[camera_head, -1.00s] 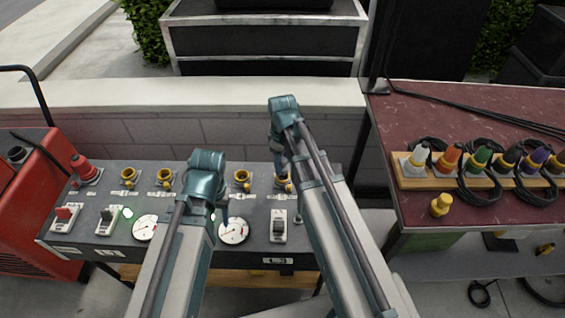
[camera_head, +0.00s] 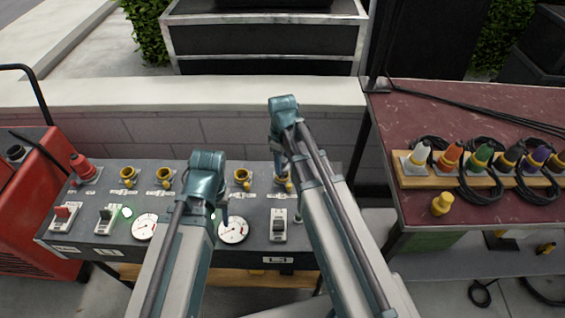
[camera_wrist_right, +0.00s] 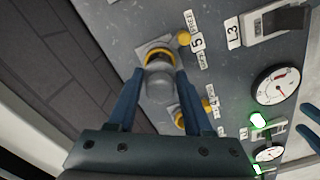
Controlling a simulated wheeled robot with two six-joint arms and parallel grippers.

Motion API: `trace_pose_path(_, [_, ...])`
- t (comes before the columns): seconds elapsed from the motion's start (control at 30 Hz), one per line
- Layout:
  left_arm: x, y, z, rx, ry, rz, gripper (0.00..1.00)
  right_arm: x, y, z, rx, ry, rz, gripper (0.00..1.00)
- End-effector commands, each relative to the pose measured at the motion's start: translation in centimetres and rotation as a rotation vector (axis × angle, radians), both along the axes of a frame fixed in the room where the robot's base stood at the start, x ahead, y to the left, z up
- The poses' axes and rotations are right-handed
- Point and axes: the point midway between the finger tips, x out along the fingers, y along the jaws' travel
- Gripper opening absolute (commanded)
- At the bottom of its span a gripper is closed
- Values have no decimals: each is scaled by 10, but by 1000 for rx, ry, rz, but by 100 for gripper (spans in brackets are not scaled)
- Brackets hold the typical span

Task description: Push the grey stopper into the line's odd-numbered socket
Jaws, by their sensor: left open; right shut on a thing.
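The grey stopper (camera_wrist_right: 158,86) is between the two blue fingers of my right gripper (camera_wrist_right: 154,88), which is shut on it. In the right wrist view it lines up with the yellow-ringed socket 5 (camera_wrist_right: 162,56) and overlaps its rim; I cannot tell how deep it sits. In the head view my right gripper (camera_head: 280,170) is over socket 5 (camera_head: 285,183) at the right end of the row, and the stopper is mostly hidden. My left gripper (camera_head: 223,212) is open and empty above the panel front; its fingers also show in the right wrist view (camera_wrist_right: 309,136).
Socket 4 (camera_head: 242,178) is beside socket 5; more yellow sockets (camera_head: 165,177) lie left. The grey panel (camera_head: 190,243) also carries round gauges (camera_head: 233,230), switches (camera_head: 278,225) and a red plug (camera_head: 84,168). A low wall (camera_head: 240,133) stands behind. A maroon table (camera_head: 430,99) with coloured connectors is right.

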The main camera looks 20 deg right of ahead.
Motion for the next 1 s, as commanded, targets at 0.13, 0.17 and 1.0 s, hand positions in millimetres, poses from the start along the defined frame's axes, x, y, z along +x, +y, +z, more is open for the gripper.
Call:
trace_pose_path(0.13, [0,0,0,0,0,0,50,0,0,0,0,0,0,0])
trace_pose_path(0.17, [0,0,0,0,0,0,50,0,0,0,0,0,0,0])
trace_pose_path(1.0, [0,0,-14,0,0,0,50,0,0,-14,0,0,0,0])
